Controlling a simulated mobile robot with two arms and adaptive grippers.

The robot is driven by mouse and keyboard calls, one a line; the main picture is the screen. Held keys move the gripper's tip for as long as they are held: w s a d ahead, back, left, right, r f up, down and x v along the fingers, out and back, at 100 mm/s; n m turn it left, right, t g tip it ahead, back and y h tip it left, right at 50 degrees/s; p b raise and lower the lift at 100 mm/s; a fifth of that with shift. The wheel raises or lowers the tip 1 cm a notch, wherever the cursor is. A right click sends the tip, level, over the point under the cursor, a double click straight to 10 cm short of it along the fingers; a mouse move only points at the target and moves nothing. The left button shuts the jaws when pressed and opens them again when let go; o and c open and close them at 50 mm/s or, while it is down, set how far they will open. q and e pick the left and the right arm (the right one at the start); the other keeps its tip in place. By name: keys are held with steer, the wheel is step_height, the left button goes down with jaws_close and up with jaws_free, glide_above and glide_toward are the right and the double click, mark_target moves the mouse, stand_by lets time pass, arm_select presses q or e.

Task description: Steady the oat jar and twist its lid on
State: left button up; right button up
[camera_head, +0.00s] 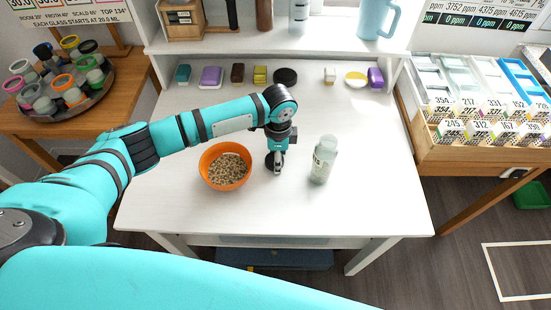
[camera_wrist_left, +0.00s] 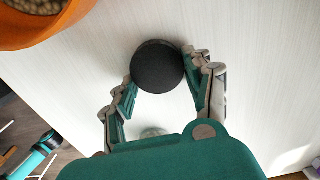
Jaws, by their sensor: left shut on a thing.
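A pale, see-through jar (camera_head: 323,160) with a label stands upright on the white table, right of my left gripper and apart from it. Its mouth shows no dark lid. My left gripper (camera_head: 277,164) points down at the middle of the table, between the jar and an orange bowl. It is shut on a round black lid (camera_wrist_left: 157,67), which sits between the two fingertips in the left wrist view. The lid is low, close to the tabletop; I cannot tell whether it touches it. My right gripper is not in view.
The orange bowl (camera_head: 212,178) of oats stands just left of my left gripper. Several small coloured items and a black disc (camera_head: 285,77) line the table's back. A side table at left holds a tray (camera_head: 52,108) of jars. The table's front right is clear.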

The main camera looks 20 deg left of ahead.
arm_select(q)
step_height(320, 180, up, 10)
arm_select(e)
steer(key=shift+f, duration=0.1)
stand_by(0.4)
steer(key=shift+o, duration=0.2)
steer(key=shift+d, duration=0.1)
